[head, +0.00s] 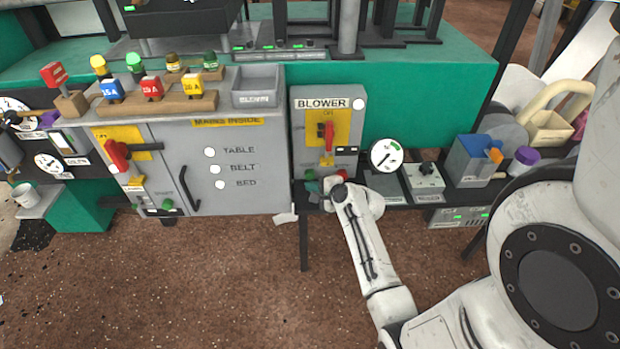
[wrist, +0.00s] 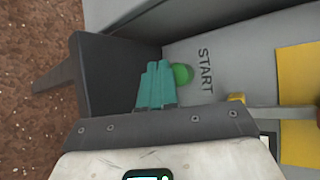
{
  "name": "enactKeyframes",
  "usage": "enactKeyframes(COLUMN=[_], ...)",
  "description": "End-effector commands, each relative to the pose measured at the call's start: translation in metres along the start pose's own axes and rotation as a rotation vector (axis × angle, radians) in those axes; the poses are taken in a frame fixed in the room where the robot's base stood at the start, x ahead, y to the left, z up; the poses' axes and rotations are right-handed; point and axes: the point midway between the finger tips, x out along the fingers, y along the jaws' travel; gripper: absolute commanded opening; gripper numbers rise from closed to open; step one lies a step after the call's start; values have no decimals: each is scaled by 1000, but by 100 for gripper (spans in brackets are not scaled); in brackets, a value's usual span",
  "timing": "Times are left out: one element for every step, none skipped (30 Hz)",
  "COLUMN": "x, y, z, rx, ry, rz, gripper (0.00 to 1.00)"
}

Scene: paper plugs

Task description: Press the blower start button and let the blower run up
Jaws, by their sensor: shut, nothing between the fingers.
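The blower panel (head: 300,150) is a grey box labelled BLOWER, with a red rotary handle (head: 328,136) on a yellow plate. The green start button (wrist: 182,76) sits beside the word START in the wrist view. My gripper (wrist: 158,66) has teal fingers, shut and empty, right beside the button and partly overlapping its edge in view. I cannot tell whether they touch or press it. In the head view my gripper (head: 313,187) is at the panel's lower edge, next to a red button (head: 342,174).
A round white gauge (head: 386,155) stands right of the panel, beside a small grey box (head: 424,178). The grey cabinet (head: 230,165) with white TABLE, BELT and BED buttons is at left. A narrow dark shelf (head: 398,199) runs below the gauge.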

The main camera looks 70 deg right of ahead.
Motion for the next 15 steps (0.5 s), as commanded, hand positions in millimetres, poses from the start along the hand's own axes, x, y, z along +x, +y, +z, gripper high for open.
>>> enactKeyframes(x=[1, 2, 2, 3, 4, 4, 5, 5, 5, 5, 5, 5, 5, 5, 5], y=[-1, -2, -2, -3, -3, -4, -4, -4, -4, -4, -4, -4, -4, -4, -4], z=[0, -1, -2, -2, -2, -3, -3, -4, -4, -4, -4, -4, -4, -4, -4], rx=[0, 0, 0, 0, 0, 0, 0, 0, 0, 0, 0, 0, 0, 0, 0], ry=[0, 0, 0, 0, 0, 0, 0, 0, 0, 0, 0, 0, 0, 0, 0], rz=[0, 0, 0, 0, 0, 0, 0, 0, 0, 0, 0, 0, 0, 0, 0], gripper=[0, 0, 0, 0, 0, 0, 0, 0, 0, 0, 0, 0, 0, 0, 0])
